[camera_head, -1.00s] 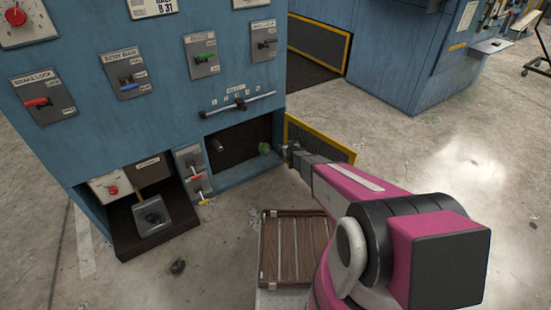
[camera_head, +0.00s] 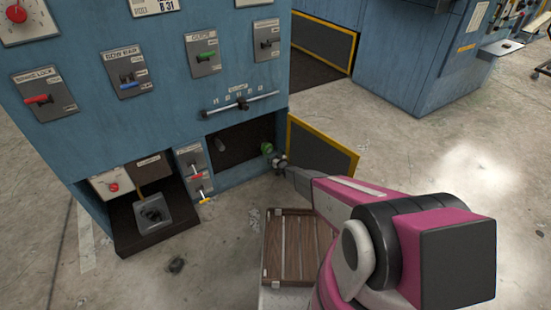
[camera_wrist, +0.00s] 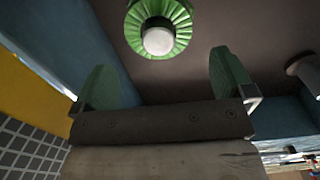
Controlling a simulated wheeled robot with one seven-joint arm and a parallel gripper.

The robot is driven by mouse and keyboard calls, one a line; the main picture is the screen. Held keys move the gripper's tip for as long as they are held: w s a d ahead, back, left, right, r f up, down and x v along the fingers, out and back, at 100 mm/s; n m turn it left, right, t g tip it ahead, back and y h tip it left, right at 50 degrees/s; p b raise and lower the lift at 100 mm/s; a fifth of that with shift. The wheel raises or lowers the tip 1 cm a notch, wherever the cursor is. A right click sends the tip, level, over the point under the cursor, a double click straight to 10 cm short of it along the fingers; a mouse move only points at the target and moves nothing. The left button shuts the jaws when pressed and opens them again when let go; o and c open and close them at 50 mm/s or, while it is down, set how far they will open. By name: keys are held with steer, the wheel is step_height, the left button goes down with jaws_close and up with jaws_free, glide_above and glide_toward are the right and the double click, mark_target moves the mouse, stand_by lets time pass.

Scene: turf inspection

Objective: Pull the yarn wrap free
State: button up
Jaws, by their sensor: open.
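The yarn wrap looks to be the green ribbed ring (camera_wrist: 136,28) around a pale round shaft end (camera_wrist: 158,41) in the wrist view. In the head view it is a small green spot (camera_head: 267,149) at the right side of the dark opening in the blue machine. My gripper (camera_wrist: 165,70) is open and empty, its two green fingers standing apart on either side of and below the ring in the picture. No contact with the ring shows. In the head view my gripper (camera_head: 278,160) is small, just right of and below the green spot.
A yellow-edged panel (camera_head: 322,152) stands open right of the opening. A dark roller end (camera_head: 220,144) sits inside the opening; a wooden slatted pallet (camera_head: 292,250) lies on the floor in front. A metal tray (camera_head: 152,213) sits at the left.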

mark_target(267, 148)
steer(key=x, duration=0.7)
steer(key=shift+w+a, duration=0.25)
steer(key=shift+w, duration=0.1)
steer(key=shift+c, duration=0.3)
steer(key=c, duration=0.8)
